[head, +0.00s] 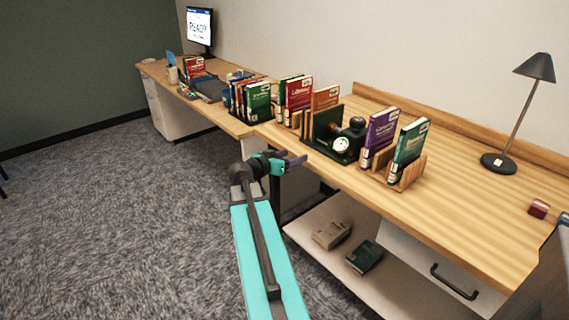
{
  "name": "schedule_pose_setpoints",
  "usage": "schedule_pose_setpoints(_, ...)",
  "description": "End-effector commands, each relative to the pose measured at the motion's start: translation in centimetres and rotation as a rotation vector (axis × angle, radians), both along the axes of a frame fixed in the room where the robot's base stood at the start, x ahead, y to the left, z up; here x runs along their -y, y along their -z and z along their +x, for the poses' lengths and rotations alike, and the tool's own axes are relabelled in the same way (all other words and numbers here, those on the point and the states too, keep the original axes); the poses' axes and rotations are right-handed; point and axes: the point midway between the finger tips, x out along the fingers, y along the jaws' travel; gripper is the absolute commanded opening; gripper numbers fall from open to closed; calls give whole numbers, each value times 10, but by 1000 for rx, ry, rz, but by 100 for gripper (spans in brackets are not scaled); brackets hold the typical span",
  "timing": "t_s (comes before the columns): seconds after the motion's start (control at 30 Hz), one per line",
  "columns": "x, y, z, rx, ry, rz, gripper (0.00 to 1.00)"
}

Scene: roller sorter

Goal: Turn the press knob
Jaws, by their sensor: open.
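A dark green press (325,128) stands on the wooden desk between the rows of books. A black round knob (357,123) shows at its top right. A white round face (340,144) shows low on its front. My gripper (297,160) is open and empty at the desk's front edge, to the left of and nearer than the press, and apart from it. Its fingers point to the right. The fine shape of the fingertips is too small to make out.
Books in wooden racks flank the press: orange and red ones (298,94) on the left, purple (379,132) and green (408,145) on the right. A lamp (498,161) stands at the right. A shelf (315,250) and drawer (440,270) lie below.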

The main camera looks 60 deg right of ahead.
Motion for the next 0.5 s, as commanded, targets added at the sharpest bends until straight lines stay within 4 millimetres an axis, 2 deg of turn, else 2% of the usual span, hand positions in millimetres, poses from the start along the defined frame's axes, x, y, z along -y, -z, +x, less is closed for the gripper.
schedule_pose_setpoints(0.2,-14,18,10,-30,-21,46,62)
schedule_pose_setpoints(0.5,-22,29,15,-47,-33,69,62)
